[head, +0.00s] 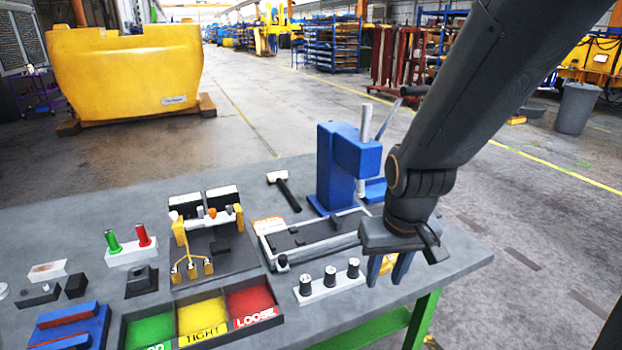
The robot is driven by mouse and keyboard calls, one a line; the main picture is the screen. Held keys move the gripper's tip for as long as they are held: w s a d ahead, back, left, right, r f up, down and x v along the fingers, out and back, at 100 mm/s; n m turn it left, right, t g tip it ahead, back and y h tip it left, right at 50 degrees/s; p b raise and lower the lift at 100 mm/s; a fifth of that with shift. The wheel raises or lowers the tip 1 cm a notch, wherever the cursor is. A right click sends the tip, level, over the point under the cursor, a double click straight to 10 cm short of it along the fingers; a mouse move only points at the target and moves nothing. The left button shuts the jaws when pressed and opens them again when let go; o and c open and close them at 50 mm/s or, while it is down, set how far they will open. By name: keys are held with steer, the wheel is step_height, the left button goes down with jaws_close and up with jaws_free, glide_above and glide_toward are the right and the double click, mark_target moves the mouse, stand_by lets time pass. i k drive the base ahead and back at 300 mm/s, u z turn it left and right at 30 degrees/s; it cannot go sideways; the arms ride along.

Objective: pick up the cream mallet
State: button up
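The mallet has a small cream head (277,176) and a black handle (289,195). It lies on the grey workbench near its back edge, left of the blue press, with its handle slanting toward the front right. All of it is in plain sight. My gripper (388,270) is at the right end of the bench, well to the right of the mallet and nearer the front. Its two fingers point down and stand apart. A small yellow patch shows between them, and I cannot tell how far behind them it lies.
A tall blue press (340,165) stands right of the mallet. A fixture (310,237) lies in front of it, with a white block of black pegs (329,283) nearer. A frame with yellow posts (208,225) and coloured bins (201,318) are left. Bare bench surrounds the mallet's left.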

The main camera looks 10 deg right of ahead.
mark_target(279, 177)
steer(key=z, duration=0.5)
steer(key=i, duration=0.7)
steer(key=u, duration=1.05)
steer(key=i, duration=0.5)
steer(key=u, duration=0.05)
